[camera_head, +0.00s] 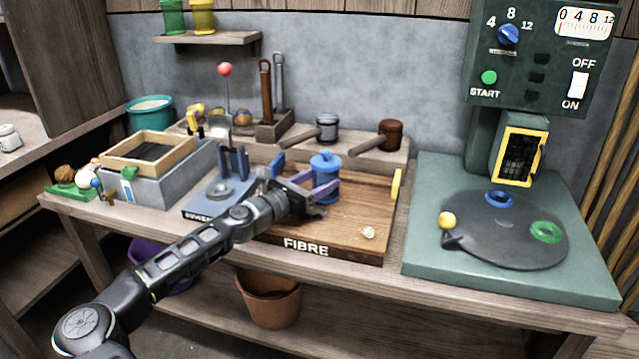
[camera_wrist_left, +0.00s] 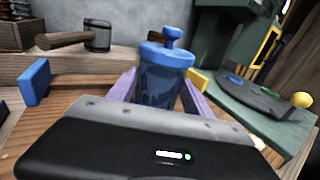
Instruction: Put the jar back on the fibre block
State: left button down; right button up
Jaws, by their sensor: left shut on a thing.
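The blue lidded jar (camera_head: 326,167) is upright over the wooden fibre block (camera_head: 345,236), which bears the word FIBRE on its front. My left gripper (camera_head: 318,187) reaches in from the left, and its purple fingers are shut on the jar's sides. In the left wrist view the jar (camera_wrist_left: 163,75) stands between the two purple fingers (camera_wrist_left: 160,90). I cannot tell whether the jar's base touches the block, because the gripper hides it. My right gripper is not in view.
The block has a blue tab (camera_head: 278,163) and a yellow tab (camera_head: 397,184), with a small pale lump (camera_head: 368,233) near its front. Two mallets lie behind. A blue-grey press (camera_head: 222,190) stands left, a green machine with a round plate (camera_head: 500,230) right. The block's front right is mostly clear.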

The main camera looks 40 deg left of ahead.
pick_arm(q)
jog(key=shift+f, duration=0.1)
jog(key=shift+c, duration=2.2)
grip_release()
jog(key=shift+f, duration=0.1)
jog(key=shift+r, duration=0.25)
jog(key=s, duration=0.4)
jog(key=s+a+p, duration=0.1)
jog(key=s, duration=0.7)
jog(key=shift+a+f+p, duration=0.1)
jog(key=shift+a+p, duration=0.15)
jog(key=shift+p, duration=0.05)
